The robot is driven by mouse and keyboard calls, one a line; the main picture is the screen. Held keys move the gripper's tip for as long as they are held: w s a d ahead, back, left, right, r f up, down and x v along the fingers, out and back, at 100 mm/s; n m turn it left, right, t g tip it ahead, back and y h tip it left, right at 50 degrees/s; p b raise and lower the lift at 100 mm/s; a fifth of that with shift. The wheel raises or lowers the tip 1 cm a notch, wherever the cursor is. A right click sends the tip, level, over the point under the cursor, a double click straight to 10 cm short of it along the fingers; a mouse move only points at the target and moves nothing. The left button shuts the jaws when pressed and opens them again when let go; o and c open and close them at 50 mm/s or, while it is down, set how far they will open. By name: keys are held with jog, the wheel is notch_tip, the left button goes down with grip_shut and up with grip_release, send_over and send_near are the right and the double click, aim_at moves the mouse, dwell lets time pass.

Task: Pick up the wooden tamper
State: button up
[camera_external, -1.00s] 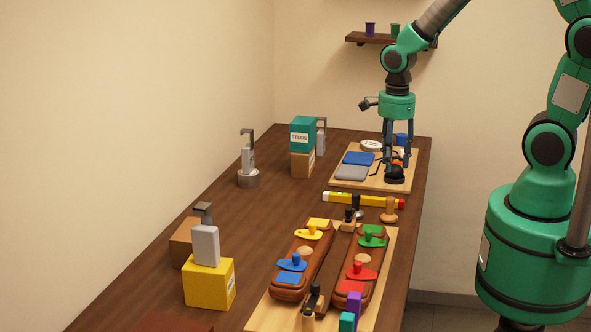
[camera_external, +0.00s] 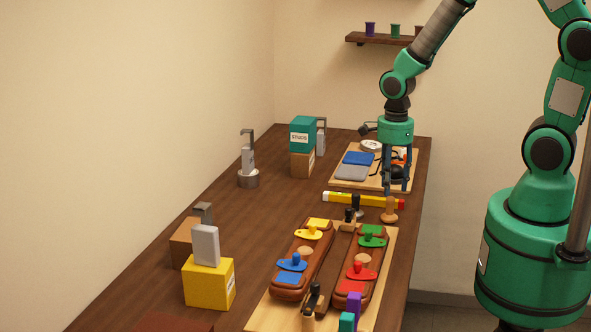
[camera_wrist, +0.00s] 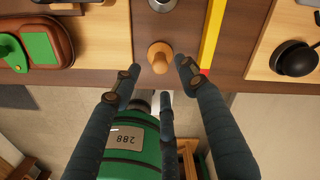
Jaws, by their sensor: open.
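The wooden tamper (camera_external: 389,211) stands upright on the brown table, near its right edge and just in front of the red end of the yellow bar. In the wrist view the tamper (camera_wrist: 160,56) shows from above as a light wood knob. My gripper (camera_external: 396,190) is open and empty, pointing down above and slightly behind the tamper in the external view. In the wrist view my gripper's fingertips (camera_wrist: 157,72) lie to either side of the tamper, a little below it in the picture. No contact shows.
The yellow bar (camera_external: 360,200) lies close behind the tamper. Behind it, a light board (camera_external: 345,183) holds blue and grey pads and a black round tool (camera_wrist: 295,58). In front, another board (camera_external: 263,318) holds the brown saddle pieces with coloured parts.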

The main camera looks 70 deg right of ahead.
aim_at(391, 198)
jog(key=shift+f, duration=0.85)
jog(key=shift+f+b, duration=0.75)
jog(key=shift+f, duration=1.85)
jog(key=shift+c, duration=0.5)
grip_shut()
